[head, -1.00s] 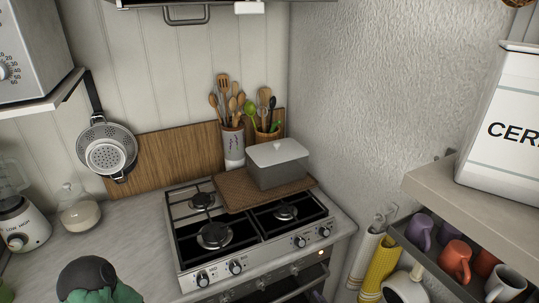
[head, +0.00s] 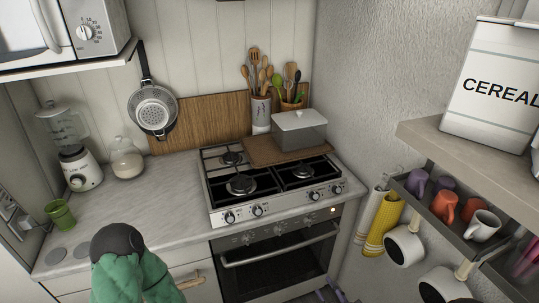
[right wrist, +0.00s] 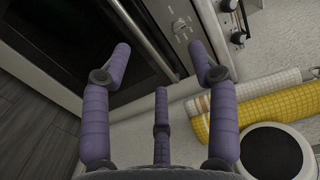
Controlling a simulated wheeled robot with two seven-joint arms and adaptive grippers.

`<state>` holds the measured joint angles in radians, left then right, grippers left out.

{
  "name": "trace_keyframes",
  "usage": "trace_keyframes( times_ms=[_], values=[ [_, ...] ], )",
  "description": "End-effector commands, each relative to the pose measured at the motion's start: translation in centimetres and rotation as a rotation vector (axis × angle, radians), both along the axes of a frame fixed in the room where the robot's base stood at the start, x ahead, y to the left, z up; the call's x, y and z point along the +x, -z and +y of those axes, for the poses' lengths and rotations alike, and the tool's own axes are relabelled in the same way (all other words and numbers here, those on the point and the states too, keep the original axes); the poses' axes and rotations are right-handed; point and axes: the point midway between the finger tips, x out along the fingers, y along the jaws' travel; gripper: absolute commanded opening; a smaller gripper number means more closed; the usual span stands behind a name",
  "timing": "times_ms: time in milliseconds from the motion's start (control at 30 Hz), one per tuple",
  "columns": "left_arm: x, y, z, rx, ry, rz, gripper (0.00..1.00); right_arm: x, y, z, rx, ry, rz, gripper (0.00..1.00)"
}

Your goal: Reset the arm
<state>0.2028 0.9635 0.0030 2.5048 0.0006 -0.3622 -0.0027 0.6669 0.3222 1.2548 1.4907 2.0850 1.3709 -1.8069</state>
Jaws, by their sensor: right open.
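My right gripper (right wrist: 161,55) is open in the right wrist view, with purple jointed fingers spread and nothing between them. It is in front of the stove's lower front, near the yellow and white towels. In the head view only purple finger parts of it (head: 328,294) show at the bottom edge, before the oven. A green-sleeved arm of mine with a dark joint (head: 118,243) rises at the bottom left of the head view. My left gripper is not visible.
The stove (head: 268,185) with its oven handle (head: 278,248) stands centre, a lidded pot (head: 299,130) on a board on it. Counter left holds a blender (head: 75,160) and green cup (head: 60,213). At right, a shelf (head: 455,145) and mug rack (head: 445,222) jut out.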

Motion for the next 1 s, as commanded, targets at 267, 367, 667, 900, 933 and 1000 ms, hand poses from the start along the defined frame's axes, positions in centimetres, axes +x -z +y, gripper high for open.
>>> trace_keyframes(
  times_ms=[267, 367, 667, 900, 933, 1000],
  values=[
    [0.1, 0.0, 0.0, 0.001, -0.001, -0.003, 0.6, -1.8, 1.3, 4.9, 0.064, -0.205, 0.132, 0.6],
    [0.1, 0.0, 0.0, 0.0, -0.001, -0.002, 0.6, -3.2, 1.9, 7.1, 0.084, -0.303, 0.204, 0.6],
    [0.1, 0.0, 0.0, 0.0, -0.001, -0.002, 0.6, -11.3, 4.8, 13.9, 0.069, -0.694, 0.547, 0.6],
    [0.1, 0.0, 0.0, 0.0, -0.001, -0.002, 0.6, -21.2, 8.4, 14.6, -0.185, -0.991, 0.914, 0.6],
    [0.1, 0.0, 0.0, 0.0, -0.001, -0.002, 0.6, -22.0, 8.8, 14.3, -0.231, -1.012, 0.946, 0.6],
    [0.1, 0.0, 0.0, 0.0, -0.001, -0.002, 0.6, -23.7, 9.9, 13.2, -0.345, -1.045, 1.012, 0.6]
  ],
)
